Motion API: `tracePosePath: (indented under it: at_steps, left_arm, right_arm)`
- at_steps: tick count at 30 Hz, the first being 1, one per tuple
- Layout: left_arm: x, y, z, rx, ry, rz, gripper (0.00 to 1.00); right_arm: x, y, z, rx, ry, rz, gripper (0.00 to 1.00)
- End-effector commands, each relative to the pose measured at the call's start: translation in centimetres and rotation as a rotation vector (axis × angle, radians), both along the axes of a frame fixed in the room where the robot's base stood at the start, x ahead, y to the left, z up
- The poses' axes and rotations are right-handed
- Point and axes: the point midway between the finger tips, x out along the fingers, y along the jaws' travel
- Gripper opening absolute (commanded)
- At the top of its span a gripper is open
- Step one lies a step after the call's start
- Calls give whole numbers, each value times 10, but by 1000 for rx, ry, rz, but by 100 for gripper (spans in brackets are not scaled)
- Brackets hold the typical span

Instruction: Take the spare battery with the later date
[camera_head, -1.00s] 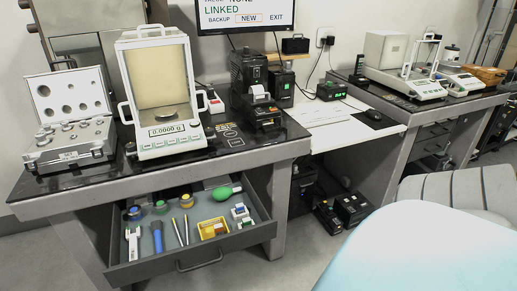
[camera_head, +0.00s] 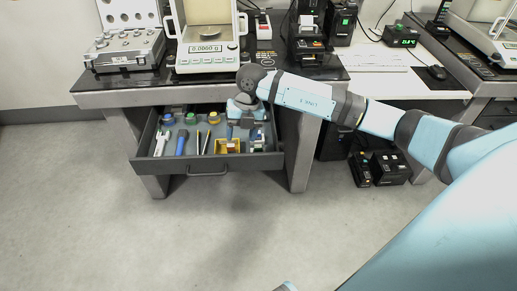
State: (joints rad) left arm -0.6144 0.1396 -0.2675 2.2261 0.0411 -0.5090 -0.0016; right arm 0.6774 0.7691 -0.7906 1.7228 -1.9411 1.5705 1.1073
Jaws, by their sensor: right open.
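My right gripper (camera_head: 245,124) hangs over the right part of the open drawer (camera_head: 195,166), pointing down, with its jaws open. It covers much of that corner. Below and beside it, small white boxy items (camera_head: 258,146) with blue or green parts show partly; they may be the spare batteries, but I cannot tell for sure. No date can be read. A yellow tray (camera_head: 221,147) with small items in it stands just left of them. Whether the gripper touches anything is hidden.
The drawer also holds a blue-handled tool (camera_head: 181,143), a white tool (camera_head: 161,143), thin sticks and several round jars. The table edge with the balance (camera_head: 207,58) lies above and behind it. Black boxes (camera_head: 388,167) stand on the floor at right. The floor in front is clear.

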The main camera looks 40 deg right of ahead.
Motion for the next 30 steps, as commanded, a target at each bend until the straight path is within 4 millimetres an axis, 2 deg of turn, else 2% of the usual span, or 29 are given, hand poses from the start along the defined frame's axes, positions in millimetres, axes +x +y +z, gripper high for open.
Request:
tracePosePath:
  at_steps: [1,3,6,18,26,30]
  left_arm:
    - [1,1,1,4,0,0,34]
    - [1,3,2,7,-1,2,34]
    - [2,4,0,9,0,4,34]
    - [1,-1,-5,-12,-9,-2,34]
    - [1,-2,2,-20,-24,-4,34]
    - [1,-2,-4,-23,-22,-3,34]
  right_arm:
    - [10,-24,11,-93,-7,-40,58]
    - [18,-47,18,-185,-7,-84,58]
    - [22,-63,19,-249,-6,-119,58]
    - [22,-65,-51,-257,-4,-122,58]
    - [22,-66,-67,-255,-6,-122,58]
    - [21,-70,-85,-255,-4,-121,58]
